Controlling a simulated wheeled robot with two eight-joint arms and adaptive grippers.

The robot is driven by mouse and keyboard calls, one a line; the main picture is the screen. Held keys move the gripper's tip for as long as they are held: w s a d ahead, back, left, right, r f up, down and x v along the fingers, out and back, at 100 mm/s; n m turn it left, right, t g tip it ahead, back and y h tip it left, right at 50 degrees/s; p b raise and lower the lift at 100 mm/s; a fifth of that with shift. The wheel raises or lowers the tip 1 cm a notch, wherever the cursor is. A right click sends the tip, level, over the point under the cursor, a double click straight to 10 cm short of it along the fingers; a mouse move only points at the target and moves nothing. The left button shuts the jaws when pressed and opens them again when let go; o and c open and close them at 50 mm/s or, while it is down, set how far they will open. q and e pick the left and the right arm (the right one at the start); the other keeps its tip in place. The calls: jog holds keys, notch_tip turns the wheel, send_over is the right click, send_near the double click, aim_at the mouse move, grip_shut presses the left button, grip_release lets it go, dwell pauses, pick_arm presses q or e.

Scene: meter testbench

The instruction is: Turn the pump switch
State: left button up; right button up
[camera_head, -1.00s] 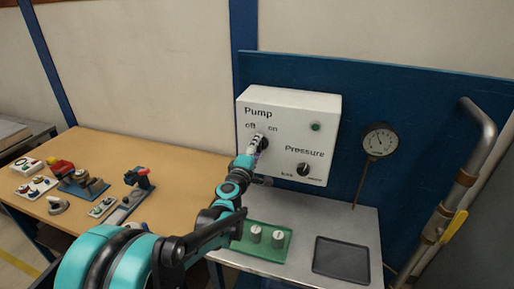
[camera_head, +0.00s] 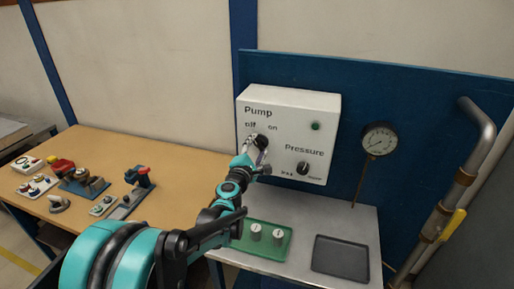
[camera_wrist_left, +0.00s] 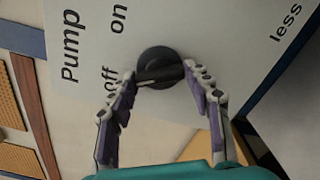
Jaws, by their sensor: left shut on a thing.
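The pump switch is a round black knob (camera_head: 260,140) on the white panel box (camera_head: 325,105), below the words "Pump", "off" and "on". In the left wrist view, the knob (camera_wrist_left: 158,65) has a raised bar whose left end points roughly towards "off". My left gripper (camera_head: 257,150) is at the knob in the head view and partly covers it. In the wrist view, its two fingertips (camera_wrist_left: 161,80) are shut on the knob's bar, one on each side. My right gripper is not in view.
A pressure knob (camera_head: 302,168) and a small green lamp (camera_head: 315,126) are on the same box. A round gauge (camera_head: 379,138) and a pipe with a yellow lever (camera_head: 453,226) stand right. Below are a green tray (camera_head: 277,251) and a dark tray (camera_head: 340,258).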

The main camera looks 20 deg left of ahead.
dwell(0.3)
pick_arm(q)
jog(key=o, duration=1.2)
jog(key=shift+c, duration=0.2)
jog(key=s, duration=1.2)
jog(key=shift+a, duration=0.2)
